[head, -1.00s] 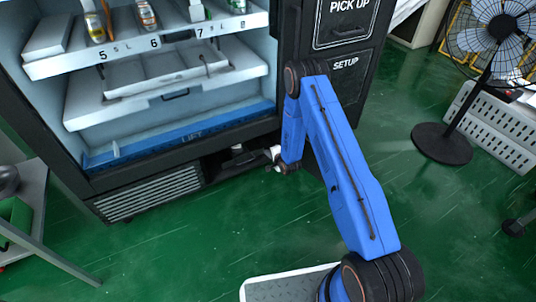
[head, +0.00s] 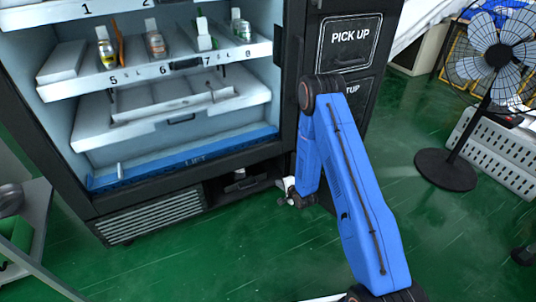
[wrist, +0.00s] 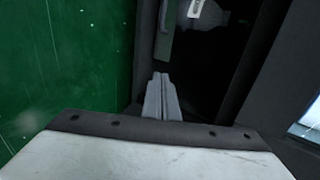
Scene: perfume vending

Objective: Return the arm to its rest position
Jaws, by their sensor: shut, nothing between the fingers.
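My blue arm (head: 350,190) reaches from the bottom right of the head view toward the lower front of the vending machine (head: 291,110). My gripper (head: 287,198) is small in that view, beside the right end of the dark opening at the machine's base (head: 240,183). In the wrist view, the two grey fingers (wrist: 161,92) are shut together with nothing between them. They point toward a dark recess with a pale object (wrist: 205,14) inside, too dim to identify.
A black fan (head: 447,168) stands at the right, by a white perforated panel (head: 495,148). A grey table (head: 35,215) is at the left. Green floor (head: 200,260) lies open in front of the machine.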

